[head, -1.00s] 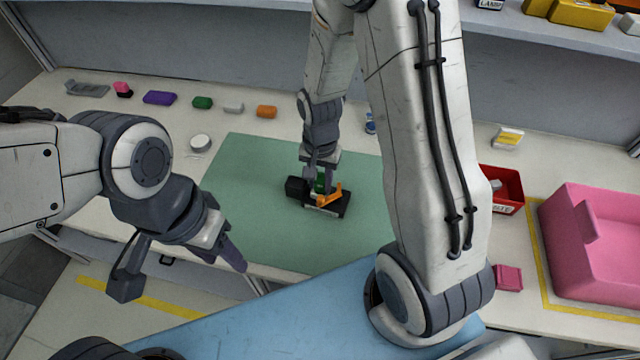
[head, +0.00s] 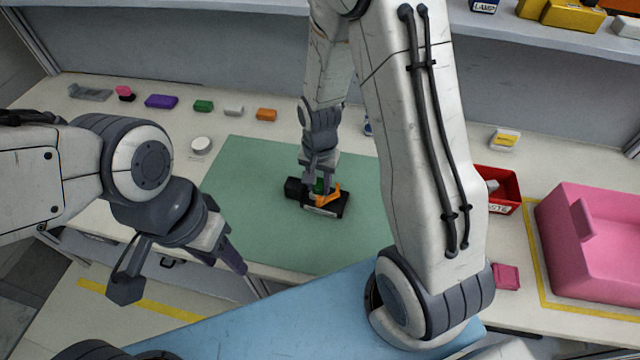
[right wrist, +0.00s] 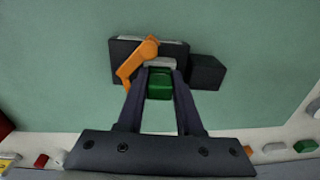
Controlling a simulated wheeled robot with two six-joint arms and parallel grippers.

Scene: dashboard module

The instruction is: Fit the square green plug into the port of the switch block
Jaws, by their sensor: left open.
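The switch block (head: 325,207) is a dark block with a light strip and an orange lever (head: 330,195), lying on the green mat; in the right wrist view the block (right wrist: 125,57) has a dark box (right wrist: 207,72) beside it. My right gripper (head: 319,188) points down at the block. In the right wrist view its two fingers hold the square green plug (right wrist: 160,86) between them, close against the block. The plug's far end and the port are hidden, so I cannot tell how deep it sits. My left gripper (head: 182,280) is open and empty over the table's front edge.
The green mat (head: 245,190) is mostly clear. Several small coloured blocks, one green (head: 203,106), line the back left. A white disc (head: 201,145) lies left of the mat. A red bin (head: 500,190) and pink tray (head: 590,240) stand right.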

